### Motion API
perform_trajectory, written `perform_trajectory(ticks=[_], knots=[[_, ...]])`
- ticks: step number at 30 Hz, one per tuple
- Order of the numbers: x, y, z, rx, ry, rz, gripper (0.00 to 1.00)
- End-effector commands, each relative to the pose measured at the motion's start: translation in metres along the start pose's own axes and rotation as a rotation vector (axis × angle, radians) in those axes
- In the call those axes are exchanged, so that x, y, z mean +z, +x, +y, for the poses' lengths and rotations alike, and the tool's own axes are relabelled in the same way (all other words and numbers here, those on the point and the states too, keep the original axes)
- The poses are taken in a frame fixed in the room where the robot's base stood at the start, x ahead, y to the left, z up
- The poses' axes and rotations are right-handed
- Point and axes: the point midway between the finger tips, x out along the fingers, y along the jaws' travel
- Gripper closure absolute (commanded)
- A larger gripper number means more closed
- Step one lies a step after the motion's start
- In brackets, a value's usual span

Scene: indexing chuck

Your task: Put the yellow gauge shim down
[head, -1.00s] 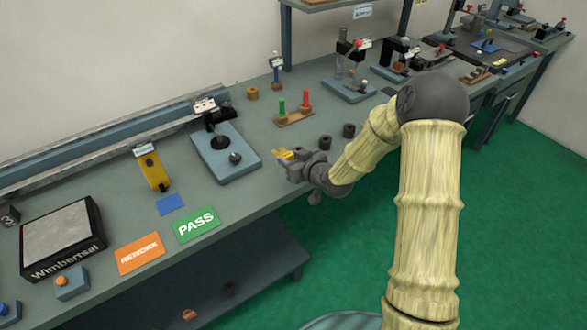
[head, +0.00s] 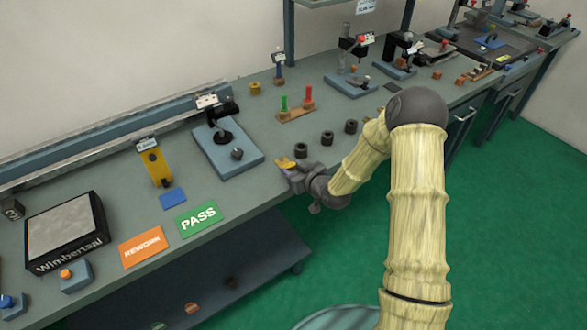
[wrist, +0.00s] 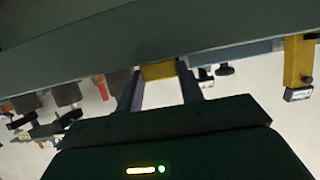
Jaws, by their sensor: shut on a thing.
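My gripper (head: 288,166) is shut on the yellow gauge shim (head: 284,162), at the front edge of the bench, right of the green PASS card (head: 199,217). In the wrist view the shim (wrist: 159,71) sits between the two finger tips, and the bench appears upside down above it. I cannot tell whether the shim touches the bench. A yellow stand with a label (head: 154,166) is on the bench further left, behind a small blue pad (head: 172,198); the stand also shows at the right of the wrist view (wrist: 298,62).
A blue-based gauge stand (head: 229,150) is left of my gripper. Several dark rings (head: 327,138) lie behind it to the right, near a wooden rack with green and red pins (head: 297,113). An orange REWORK card (head: 141,247) lies left of PASS. Green floor is clear in front.

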Motion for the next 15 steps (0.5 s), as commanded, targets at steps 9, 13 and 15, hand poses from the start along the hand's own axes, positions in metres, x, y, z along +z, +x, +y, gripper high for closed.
perform_trajectory(ticks=[9, 13, 15], knots=[[0.0022, 0.0010, -0.0001, 0.000, 0.000, 0.000, 0.57], [0.0020, 0.0009, -0.0001, 0.000, 0.000, 0.000, 0.41], [0.0019, 0.0009, -0.0001, 0.000, 0.000, 0.000, 0.41]])
